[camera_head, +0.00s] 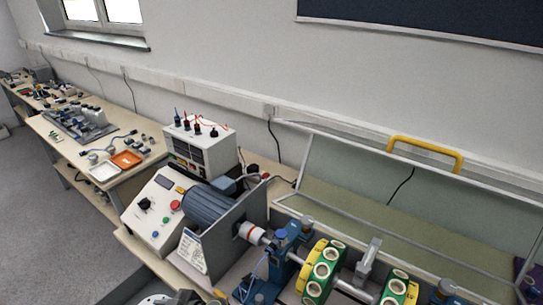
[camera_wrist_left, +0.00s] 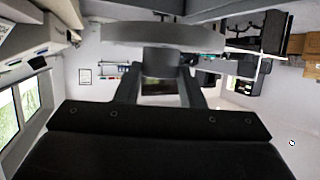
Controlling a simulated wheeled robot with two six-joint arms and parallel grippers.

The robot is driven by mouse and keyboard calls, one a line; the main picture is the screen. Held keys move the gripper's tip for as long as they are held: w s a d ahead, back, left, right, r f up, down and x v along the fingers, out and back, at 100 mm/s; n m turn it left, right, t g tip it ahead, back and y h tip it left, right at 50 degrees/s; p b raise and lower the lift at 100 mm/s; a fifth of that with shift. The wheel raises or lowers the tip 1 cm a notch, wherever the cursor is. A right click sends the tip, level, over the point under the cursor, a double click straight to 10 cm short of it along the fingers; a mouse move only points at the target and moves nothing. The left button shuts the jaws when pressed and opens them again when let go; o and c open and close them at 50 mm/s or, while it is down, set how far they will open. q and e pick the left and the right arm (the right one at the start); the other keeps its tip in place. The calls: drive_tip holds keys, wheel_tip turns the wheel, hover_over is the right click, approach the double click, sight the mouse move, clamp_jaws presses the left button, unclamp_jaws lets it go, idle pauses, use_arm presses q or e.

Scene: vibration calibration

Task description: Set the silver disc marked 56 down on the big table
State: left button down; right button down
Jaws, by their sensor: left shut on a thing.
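My left gripper (camera_wrist_left: 158,88) is shut on a grey disc (camera_wrist_left: 150,36), seen nearly edge-on in the left wrist view. No number can be read on it. In the head view, a silver rounded piece (camera_head: 154,300), which looks like the same disc, shows at the bottom edge, cut off by the frame. A table (camera_head: 128,241) with a pale wooden top carries the motor rig in front of me. Another wooden table (camera_head: 72,152) stands further left. I cannot tell which is the big table. My right gripper is not in view.
The rig has a control box (camera_head: 152,209), a blue motor (camera_head: 209,207), a shaft with green-and-yellow discs (camera_head: 324,267) and a clear guard with a yellow handle (camera_head: 425,149). A white meter box (camera_head: 201,147) stands behind. The left table holds an orange tray (camera_head: 127,159) and a white tray (camera_head: 104,172).

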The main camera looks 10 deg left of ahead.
use_arm(q)
drive_tip(key=shift+a+r, duration=0.4)
drive_tip(key=shift+a, duration=0.15)
drive_tip(key=a, duration=0.3)
drive_tip(key=a+r, duration=0.1)
drive_tip(key=a, duration=0.1)
drive_tip(key=shift+a, duration=0.2)
drive_tip(key=a+r, duration=1.9)
drive_tip(key=a, duration=0.4)
drive_tip(key=w+d+r+m+t+h, duration=0.1)
drive_tip(key=w+d+r+m+t, duration=0.35)
drive_tip(key=w+d+r, duration=0.45)
drive_tip(key=w+d+r+m+t+h, duration=0.2)
drive_tip(key=d+r+m+t+h, duration=0.65)
drive_tip(key=d, duration=0.85)
drive_tip(key=w+d+f+m+h, duration=0.1)
drive_tip(key=d+f+m+h, duration=0.1)
drive_tip(key=d, duration=0.6)
drive_tip(key=d+f+m+h, duration=0.2)
drive_tip(key=d, duration=0.7)
wheel_tip(320, 180, down, 10)
drive_tip(key=b, duration=1)
drive_tip(key=shift+a+g, duration=0.3)
drive_tip(key=shift+a, duration=0.05)
